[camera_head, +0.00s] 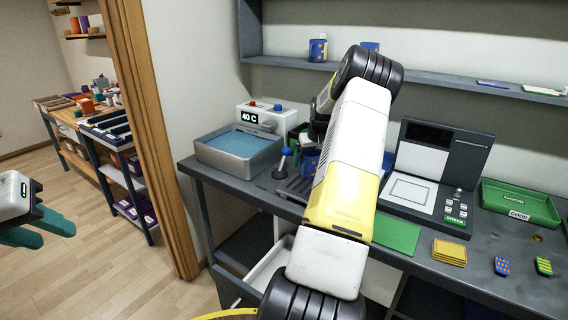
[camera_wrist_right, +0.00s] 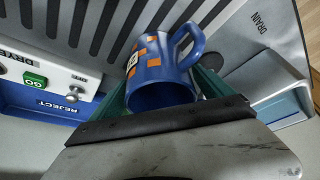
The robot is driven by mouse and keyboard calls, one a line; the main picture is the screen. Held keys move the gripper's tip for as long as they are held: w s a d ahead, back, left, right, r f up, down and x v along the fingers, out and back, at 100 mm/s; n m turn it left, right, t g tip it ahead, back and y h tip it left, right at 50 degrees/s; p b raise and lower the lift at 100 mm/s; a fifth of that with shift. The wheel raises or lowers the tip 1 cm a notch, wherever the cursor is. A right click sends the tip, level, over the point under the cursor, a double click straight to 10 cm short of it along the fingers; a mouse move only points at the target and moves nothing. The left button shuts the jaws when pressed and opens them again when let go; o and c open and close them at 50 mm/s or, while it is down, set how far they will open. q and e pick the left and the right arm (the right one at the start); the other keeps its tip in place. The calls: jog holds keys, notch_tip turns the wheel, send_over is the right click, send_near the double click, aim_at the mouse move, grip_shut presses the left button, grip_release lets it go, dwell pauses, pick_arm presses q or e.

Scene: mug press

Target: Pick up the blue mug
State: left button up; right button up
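The blue mug (camera_wrist_right: 158,72), with orange squares and a pale label, is over the dark slatted drain tray (camera_wrist_right: 95,22) in the right wrist view. Its mouth faces my right gripper (camera_wrist_right: 165,85) and its handle points up and right. The teal fingers of that gripper stand on either side of the mug, very close to it; whether they press on it I cannot tell. In the head view my right arm covers most of this spot, and only a bit of blue (camera_head: 309,161) shows beside it. My left gripper (camera_head: 48,230) is open and empty at the far left, away from the bench.
A water basin (camera_head: 239,150) with a 40 C display stands left of the drain tray. A shelf above holds a blue-orange mug (camera_head: 318,48) and a blue item (camera_head: 370,46). A check station (camera_head: 432,170), green GOOD tray (camera_head: 520,204) and yellow coasters (camera_head: 450,252) lie right.

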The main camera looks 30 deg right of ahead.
jog(key=c, duration=1.6)
